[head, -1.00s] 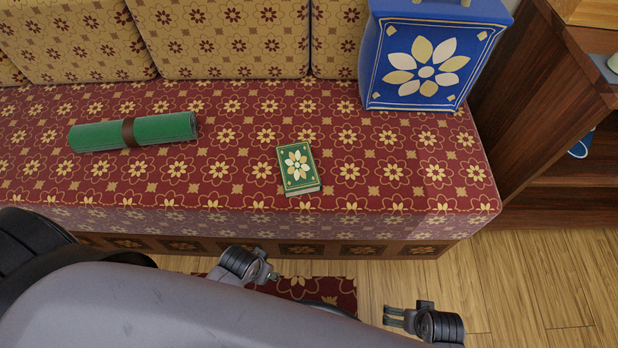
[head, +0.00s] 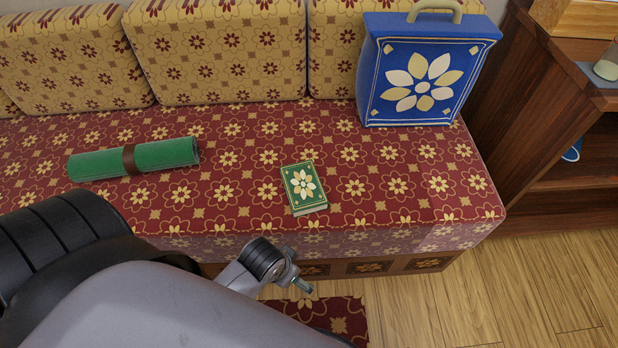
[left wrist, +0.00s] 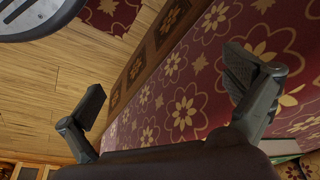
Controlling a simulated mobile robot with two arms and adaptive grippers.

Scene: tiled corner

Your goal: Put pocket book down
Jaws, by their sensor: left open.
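The pocket book (head: 304,188), green with a cream flower on its cover, lies flat on the red patterned seat of the bench, right of the green roll. My left gripper (head: 292,277) is in front of the bench's front edge, apart from the book and nearer to me. In the left wrist view its two fingers (left wrist: 168,105) are spread wide with nothing between them. A pale green-edged thing (left wrist: 285,146) shows behind the right finger there; I cannot tell whether it is the book. My right gripper is not in view.
A green roll with a brown band (head: 133,159) lies on the left of the bench seat (head: 240,205). A blue flowered bag (head: 422,75) stands at its right back, beside a wooden shelf unit (head: 570,150). The seat around the book is clear.

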